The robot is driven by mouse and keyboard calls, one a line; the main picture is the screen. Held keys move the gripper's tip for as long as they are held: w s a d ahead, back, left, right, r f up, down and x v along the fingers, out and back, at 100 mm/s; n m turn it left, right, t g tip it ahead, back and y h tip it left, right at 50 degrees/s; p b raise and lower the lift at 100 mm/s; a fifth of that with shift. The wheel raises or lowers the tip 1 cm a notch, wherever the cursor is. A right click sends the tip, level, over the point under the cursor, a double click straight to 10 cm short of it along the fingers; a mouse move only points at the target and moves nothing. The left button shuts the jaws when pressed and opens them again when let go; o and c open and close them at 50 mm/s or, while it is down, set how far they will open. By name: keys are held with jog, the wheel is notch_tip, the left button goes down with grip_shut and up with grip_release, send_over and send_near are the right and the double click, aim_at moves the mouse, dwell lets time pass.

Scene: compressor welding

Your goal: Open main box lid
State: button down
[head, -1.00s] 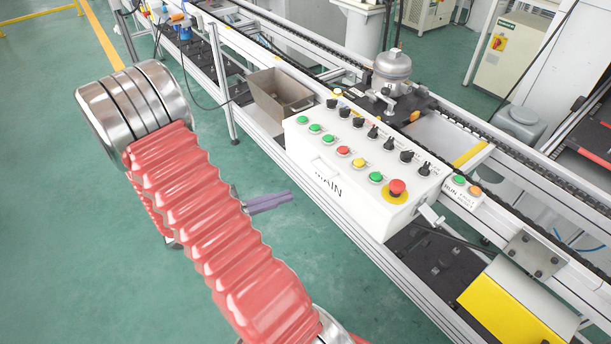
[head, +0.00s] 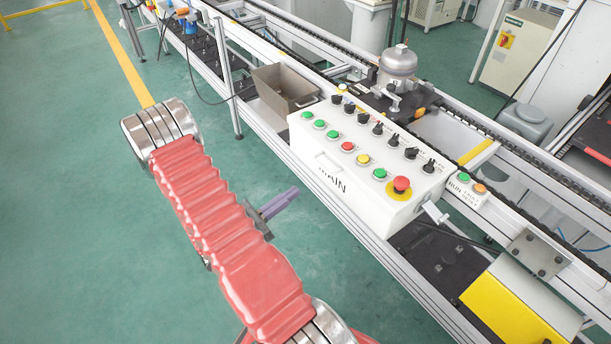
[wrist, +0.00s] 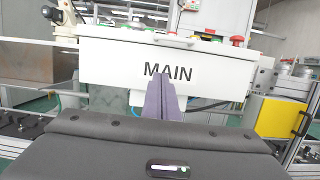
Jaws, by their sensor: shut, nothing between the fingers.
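The main box is a white control box (head: 318,190) on the front of the conveyor line, with its lid closed. The lid's sloped top (head: 367,155) carries green, red and yellow buttons, black knobs and a red emergency stop. A small white handle (head: 327,163) sits near the lid's front edge. In the wrist view the MAIN label (wrist: 168,73) faces me, with the handle (wrist: 166,38) above it. My gripper (head: 296,191) is shut and empty, in front of the box and apart from it. In the wrist view its purple-grey fingers (wrist: 166,80) point at the label's lower part.
A metal bin (head: 283,90) stands left of the box. A silver compressor (head: 397,70) is on the conveyor behind it. A small RUN button box (head: 466,187) and a yellow-sided box (head: 505,305) are to the right. The green floor in front is clear.

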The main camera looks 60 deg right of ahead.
aim_at(327, 157)
jog(key=s+d+r, duration=0.1)
jog(key=d+r, duration=0.1)
jog(key=s+d+r, duration=0.1)
jog(key=d, duration=0.1)
jog(key=s+d+r, duration=0.1)
jog(key=d+r, duration=0.1)
jog(key=shift+s+d+r, duration=0.2)
jog(key=shift+d+r, duration=0.15)
dwell(0.7)
dwell(0.4)
jog(key=shift+r, duration=0.1)
jog(key=shift+r, duration=0.1)
